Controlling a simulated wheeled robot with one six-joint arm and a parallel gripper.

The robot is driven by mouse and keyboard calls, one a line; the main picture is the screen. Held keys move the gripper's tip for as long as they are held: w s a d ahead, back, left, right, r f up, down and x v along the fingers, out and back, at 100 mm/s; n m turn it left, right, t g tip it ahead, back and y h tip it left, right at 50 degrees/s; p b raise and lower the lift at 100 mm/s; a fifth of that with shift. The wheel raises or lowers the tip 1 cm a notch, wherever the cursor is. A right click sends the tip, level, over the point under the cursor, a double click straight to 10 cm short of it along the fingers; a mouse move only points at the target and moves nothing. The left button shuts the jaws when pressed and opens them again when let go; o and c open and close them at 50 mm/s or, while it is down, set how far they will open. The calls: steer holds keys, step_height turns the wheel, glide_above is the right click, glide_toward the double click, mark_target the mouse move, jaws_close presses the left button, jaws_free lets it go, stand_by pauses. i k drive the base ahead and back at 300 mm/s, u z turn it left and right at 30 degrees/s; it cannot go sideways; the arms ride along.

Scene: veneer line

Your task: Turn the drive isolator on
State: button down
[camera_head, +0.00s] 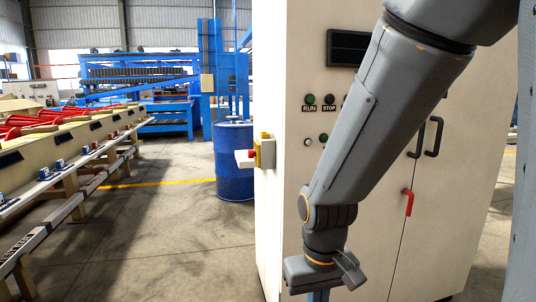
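The cream control cabinet (455,215) stands right of centre, partly behind my arm. A red lever handle (409,203) sits on its front, to the right of my forearm, and hangs downward; it may be the drive isolator, but I can read no label on it. My gripper (322,286) is at the bottom of the view, in front of the cabinet's lower left part. It is left of and lower than the red handle and apart from it in the picture. Its fingertips are mostly hidden or cut off by the lower edge, so its opening is unclear.
RUN and STOP buttons (310,99) and a dark display (350,48) are on the cabinet. Black door handles (434,136) are above the red handle. A yellow box with a red button (262,152) juts from the cabinet's left side. A blue drum (234,175) stands behind. Floor at left centre is clear.

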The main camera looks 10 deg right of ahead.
mark_target(250, 153)
steer(key=z, duration=0.45)
steer(key=k, duration=0.5)
steer(key=u, duration=0.45)
steer(key=i, duration=0.45)
steer(key=u, duration=1.55)
steer(key=i, duration=2.8)
steer(key=z, duration=2.05)
